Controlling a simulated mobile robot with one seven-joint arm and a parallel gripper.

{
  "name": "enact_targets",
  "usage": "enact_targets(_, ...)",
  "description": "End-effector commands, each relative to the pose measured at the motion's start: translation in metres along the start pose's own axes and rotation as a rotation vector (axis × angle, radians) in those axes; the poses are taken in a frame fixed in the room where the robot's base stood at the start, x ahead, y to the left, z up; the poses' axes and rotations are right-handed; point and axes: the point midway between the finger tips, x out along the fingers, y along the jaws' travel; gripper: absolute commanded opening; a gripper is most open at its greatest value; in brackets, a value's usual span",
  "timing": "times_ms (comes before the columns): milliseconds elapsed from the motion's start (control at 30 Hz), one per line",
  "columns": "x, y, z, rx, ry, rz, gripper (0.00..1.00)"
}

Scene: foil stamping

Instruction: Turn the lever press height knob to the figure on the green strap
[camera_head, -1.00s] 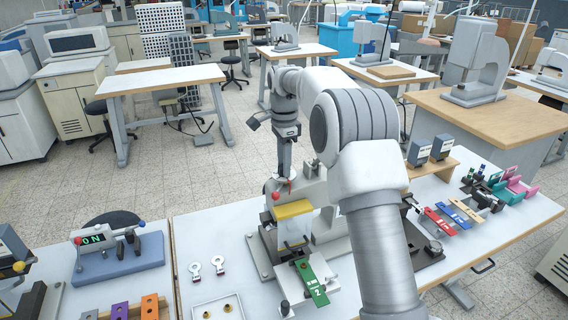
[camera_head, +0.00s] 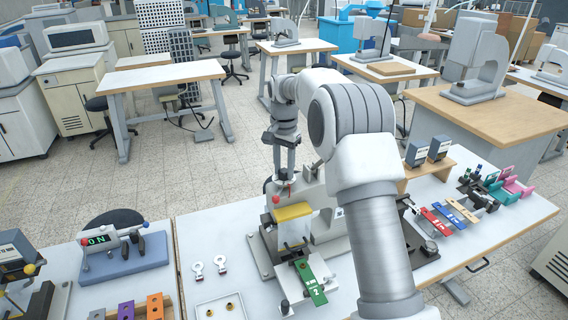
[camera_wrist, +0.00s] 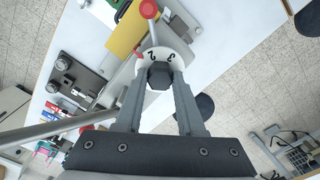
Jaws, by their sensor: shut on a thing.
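The lever press (camera_head: 324,205) stands on the white table, partly hidden by my arm. Its height knob, a dark hexagonal grip (camera_wrist: 160,75) on a white dial (camera_wrist: 168,56), shows in the wrist view. The dial bears dark figures; a 2 and what looks like a 3 are legible. A red pointer (camera_wrist: 139,54) is beside the dial's edge, near the 2. My gripper (camera_wrist: 160,88) is shut on the knob from above; it also shows in the head view (camera_head: 285,178). The green strap (camera_head: 311,284) lies at the press's front and shows a white 2.
A yellow piece (camera_head: 292,212) is on the press. Red, blue and tan straps (camera_head: 441,218) lie to the right. Two metal tags (camera_head: 209,267) and a white tray (camera_head: 220,307) are to the left, where the table is partly clear. A red-ended lever (camera_wrist: 148,10) rises close to the knob.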

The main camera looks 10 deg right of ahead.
Motion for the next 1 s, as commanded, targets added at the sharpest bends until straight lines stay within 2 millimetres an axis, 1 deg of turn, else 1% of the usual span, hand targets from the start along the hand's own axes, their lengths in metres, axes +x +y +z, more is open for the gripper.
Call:
enact_targets(200, -0.0013, 0.0003, 0.0003, -0.179, -0.001, 0.001, 0.00)
enact_targets(500, -0.0009, -0.0002, 0.0002, -0.346, 0.000, -0.001, 0.00)
enact_targets(700, -0.0006, -0.0003, 0.0002, -0.399, 0.000, -0.001, 0.00)
enact_targets(1000, -0.0004, -0.0003, 0.0001, -0.416, 0.000, -0.001, 0.00)
